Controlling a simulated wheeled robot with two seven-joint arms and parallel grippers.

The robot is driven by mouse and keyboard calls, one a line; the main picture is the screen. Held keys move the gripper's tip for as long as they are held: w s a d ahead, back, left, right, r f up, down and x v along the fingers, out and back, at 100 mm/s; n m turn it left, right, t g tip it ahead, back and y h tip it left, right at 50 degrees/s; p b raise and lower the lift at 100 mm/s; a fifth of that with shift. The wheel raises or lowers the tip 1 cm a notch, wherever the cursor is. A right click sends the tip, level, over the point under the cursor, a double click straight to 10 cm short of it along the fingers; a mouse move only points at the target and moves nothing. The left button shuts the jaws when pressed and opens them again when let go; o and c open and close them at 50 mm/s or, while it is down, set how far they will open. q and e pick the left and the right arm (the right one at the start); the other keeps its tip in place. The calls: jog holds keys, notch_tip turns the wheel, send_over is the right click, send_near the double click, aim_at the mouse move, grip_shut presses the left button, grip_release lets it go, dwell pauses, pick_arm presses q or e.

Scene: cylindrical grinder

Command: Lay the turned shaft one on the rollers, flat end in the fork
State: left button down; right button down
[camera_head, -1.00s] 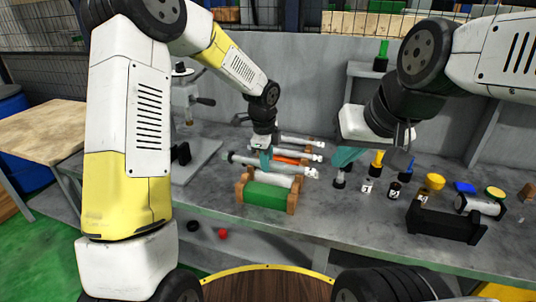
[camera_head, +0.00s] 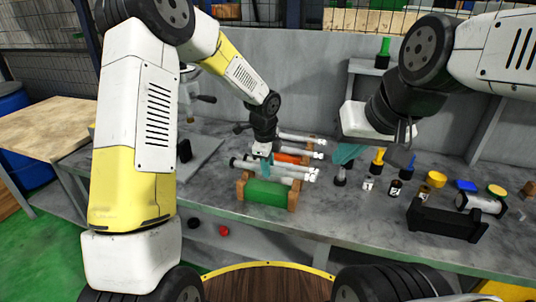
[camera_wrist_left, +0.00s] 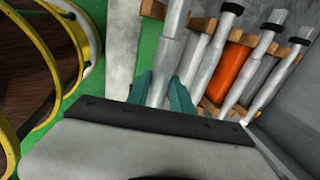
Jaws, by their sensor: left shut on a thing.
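In the head view this shaft lies roughly crosswise, just behind and above a green block with wooden end pieces (camera_head: 265,193). I cannot make out the rollers or fork clearly. My right gripper (camera_head: 372,155) hangs over the bench with a teal finger showing; its opening is unclear.
Small bottles (camera_head: 394,188), a yellow cup (camera_head: 433,179) and a black cradle (camera_head: 445,220) stand on the right of the grey bench (camera_head: 330,215). A machine with a handle (camera_head: 195,98) stands at the back left.

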aim_at(268, 187)
pick_arm(q)
jog(key=shift+w+f, duration=0.1)
jog(key=shift+f, duration=2.4)
jog(key=c, duration=1.1)
grip_release()
jog(key=shift+o, duration=0.2)
jog(key=shift+f, duration=0.2)
jog(key=s+a+r+n+t, duration=0.1)
jog(key=s+a+r+n, duration=0.25)
jog(key=r, duration=0.55)
jog(key=s+a+r+n, duration=0.3)
jog(key=s+a+r, duration=0.1)
jog(key=r, duration=0.5)
jog(key=s+a+r+n+t, duration=0.1)
jog(key=s+a+r+n, duration=0.1)
jog(key=s, duration=0.4)
jog(key=s+a+r+n+t+h, duration=0.1)
jog(key=s+a+r+n, duration=0.1)
jog(key=s+r+n, duration=0.2)
jog(key=s+a+r+n+t, duration=0.1)
jog(key=s+a+r+n, duration=0.1)
jog(key=s+n, duration=0.6)
jog(key=shift+s+a+r+h, duration=0.35)
jog(key=shift+s+r, duration=0.3)
jog(key=shift+r, duration=0.2)
